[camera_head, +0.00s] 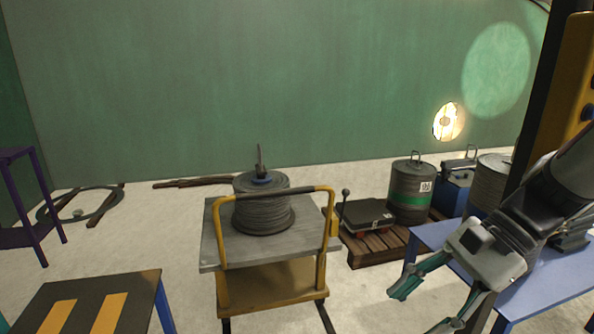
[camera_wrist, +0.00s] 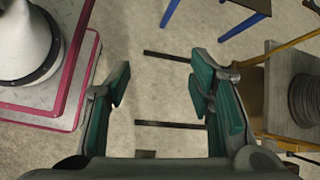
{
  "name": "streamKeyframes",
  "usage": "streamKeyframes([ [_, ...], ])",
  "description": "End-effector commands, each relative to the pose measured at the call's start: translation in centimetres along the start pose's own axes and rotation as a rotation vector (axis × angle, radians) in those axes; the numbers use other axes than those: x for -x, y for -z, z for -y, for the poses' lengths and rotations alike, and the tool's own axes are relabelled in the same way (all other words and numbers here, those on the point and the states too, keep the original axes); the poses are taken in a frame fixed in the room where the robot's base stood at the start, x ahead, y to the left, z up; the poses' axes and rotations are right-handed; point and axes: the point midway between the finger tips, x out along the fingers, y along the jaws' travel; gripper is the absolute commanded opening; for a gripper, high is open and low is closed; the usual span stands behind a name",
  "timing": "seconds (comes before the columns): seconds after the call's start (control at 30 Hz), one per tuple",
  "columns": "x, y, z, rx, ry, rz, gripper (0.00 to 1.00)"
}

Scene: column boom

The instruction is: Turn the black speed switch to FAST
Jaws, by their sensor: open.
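My gripper (camera_head: 428,306) hangs at the lower right of the head view, pointing down and to the left. I cannot make out a black speed switch or a FAST mark in either view. A yellow housing (camera_head: 573,70) on a dark upright stands at the right edge of the head view, with small dark round parts on it, cut off by the frame. I cannot tell whether the switch is there.
A yellow-handled trolley (camera_head: 225,258) carries a cable drum (camera_head: 262,208). A blue table (camera_head: 520,298) lies under my arm. A pallet (camera_head: 372,250) holds a scale and a drum (camera_head: 410,190). A striped table (camera_head: 95,300) stands at front left. Floor between trolley and blue table is clear.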

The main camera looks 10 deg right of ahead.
Motion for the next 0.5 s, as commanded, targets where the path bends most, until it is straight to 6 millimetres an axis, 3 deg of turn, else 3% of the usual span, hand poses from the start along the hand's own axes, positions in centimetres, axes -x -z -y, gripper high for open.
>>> streamKeyframes([
  [0.1, 3.7, 3.2, 1.5, -0.22, 0.178, 0.091, 0.48],
  [0.27, 8.8, 8.2, 1.8, -0.482, 0.434, 0.214, 0.48],
  [0.37, 12.4, 11.7, 0.8, -0.634, 0.608, 0.296, 0.48],
  [0.5, 17.6, 16.5, -2.3, -0.829, 0.869, 0.418, 0.48],
])
